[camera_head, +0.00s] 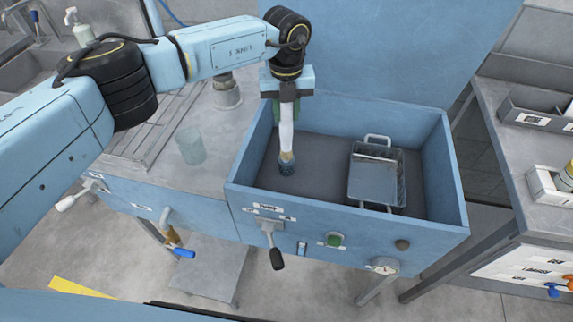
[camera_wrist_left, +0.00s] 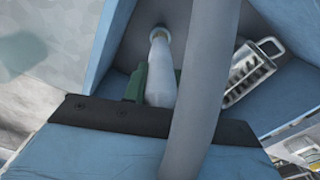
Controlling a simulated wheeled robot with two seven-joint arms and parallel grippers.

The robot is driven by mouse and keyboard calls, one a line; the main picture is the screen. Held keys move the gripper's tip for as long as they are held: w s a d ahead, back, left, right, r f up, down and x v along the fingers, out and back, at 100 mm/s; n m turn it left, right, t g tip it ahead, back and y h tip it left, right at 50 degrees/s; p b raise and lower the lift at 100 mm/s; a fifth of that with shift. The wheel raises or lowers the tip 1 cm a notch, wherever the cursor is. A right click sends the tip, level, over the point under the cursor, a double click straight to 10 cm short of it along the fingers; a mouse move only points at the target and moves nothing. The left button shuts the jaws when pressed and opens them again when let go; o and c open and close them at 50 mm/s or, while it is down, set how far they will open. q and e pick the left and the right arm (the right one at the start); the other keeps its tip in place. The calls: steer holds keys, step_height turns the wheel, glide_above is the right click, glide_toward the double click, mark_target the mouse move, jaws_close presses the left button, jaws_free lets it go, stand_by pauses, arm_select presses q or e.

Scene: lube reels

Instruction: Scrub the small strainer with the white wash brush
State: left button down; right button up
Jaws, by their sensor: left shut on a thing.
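A white wash brush (camera_head: 287,132) hangs upright from my left gripper (camera_head: 287,98), which is shut on its handle. Its dark bristle end points down inside the blue basin (camera_head: 236,190), near the left side. In the left wrist view the white brush handle (camera_wrist_left: 161,70) runs away from the green fingers (camera_wrist_left: 150,85). The small strainer (camera_head: 376,178), a metal mesh basket with a loop handle at each end, sits in the basin to the right of the brush, apart from it. It also shows at the right of the left wrist view (camera_wrist_left: 248,72). My right gripper is not visible.
The basin walls surround brush and strainer, with bare dark floor between them. A clear cup (camera_head: 191,146) stands on the counter left of the basin. A tall blue panel (camera_head: 400,50) rises behind. A grey tray (camera_head: 535,116) sits on the right bench.

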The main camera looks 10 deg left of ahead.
arm_select(q)
steer(key=shift+f, duration=0.45)
steer(key=shift+a, duration=0.1)
steer(key=shift+a+r, duration=0.1)
steer(key=shift+a, duration=0.6)
steer(key=d+b, duration=0.1)
steer(key=d, duration=0.2)
steer(key=shift+s+d, duration=0.1)
steer(key=shift+d, duration=0.15)
steer(key=shift+a, duration=0.15)
